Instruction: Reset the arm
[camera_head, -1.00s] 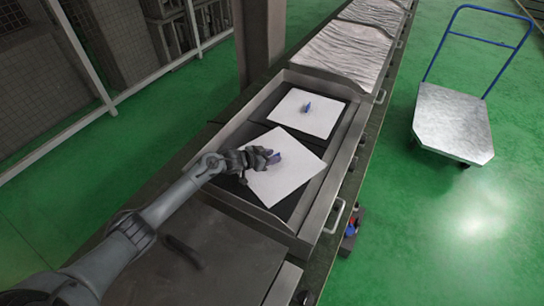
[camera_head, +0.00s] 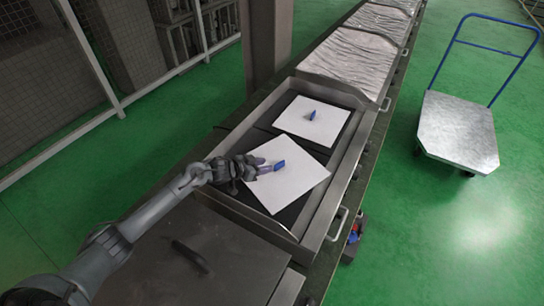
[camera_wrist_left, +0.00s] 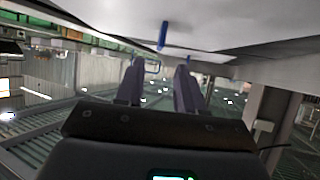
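My left gripper (camera_head: 266,169) is low over the left edge of the nearer white plate (camera_head: 300,183) in the head view. In the left wrist view its two dark fingers (camera_wrist_left: 160,82) stand apart with nothing between them, so it is open. A small blue handle (camera_head: 279,165) stands on the nearer plate just beyond the fingertips, apart from them as far as I can tell. A blue handle also shows beyond the fingers in the left wrist view (camera_wrist_left: 162,36). A second blue handle (camera_head: 312,115) is on the farther white plate (camera_head: 325,127). My right gripper is not in view.
Both plates lie in a metal-rimmed tray (camera_head: 337,192) with a dark floor. A dark lid or panel (camera_head: 228,255) is in front, and covered sections (camera_head: 350,55) continue behind. A column (camera_head: 268,40) rises at the back left. A cart (camera_head: 458,128) stands on open green floor at right.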

